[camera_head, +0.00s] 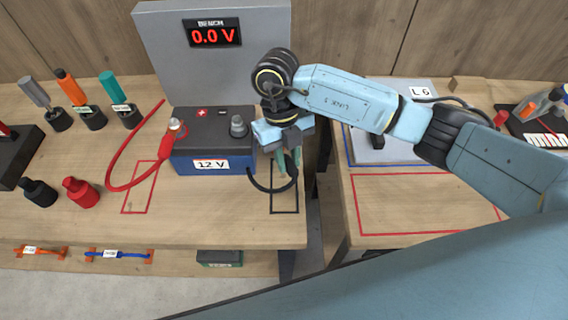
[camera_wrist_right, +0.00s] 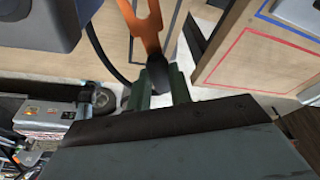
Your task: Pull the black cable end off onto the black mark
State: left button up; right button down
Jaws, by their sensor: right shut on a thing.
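The black cable (camera_head: 262,187) curves over the bench front beside the blue 12 V battery (camera_head: 212,162). My right gripper (camera_head: 288,168) is shut on the black cable end (camera_wrist_right: 157,74), whose orange forked terminal (camera_wrist_right: 145,24) sticks out beyond the fingers in the right wrist view. In the head view the gripper mostly hides this end. It is right of the battery, above the far part of the black mark (camera_head: 284,212), a black outline on the bench. The battery's right post (camera_head: 238,126) looks bare. My left gripper is out of view.
A red cable (camera_head: 125,187) is clamped on the battery's left post, near a red outline (camera_head: 124,211). The bench display (camera_head: 212,34) reads 0.0 V. Black and red caps (camera_head: 81,193) stand at left. A gap separates the bench from the right table (camera_head: 420,240).

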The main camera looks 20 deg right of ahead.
aim_at(284, 195)
jog(key=m, duration=0.1)
jog(key=s+a+f+m+y, duration=0.1)
jog(key=m, duration=0.3)
jog(key=shift+s+a+f, duration=0.15)
jog(key=shift+s, duration=0.1)
jog(key=shift+p, duration=0.4)
jog(key=shift+f+b, duration=2.35)
jog(key=shift+f, duration=0.95)
jog(key=c, duration=1.2)
grip_release()
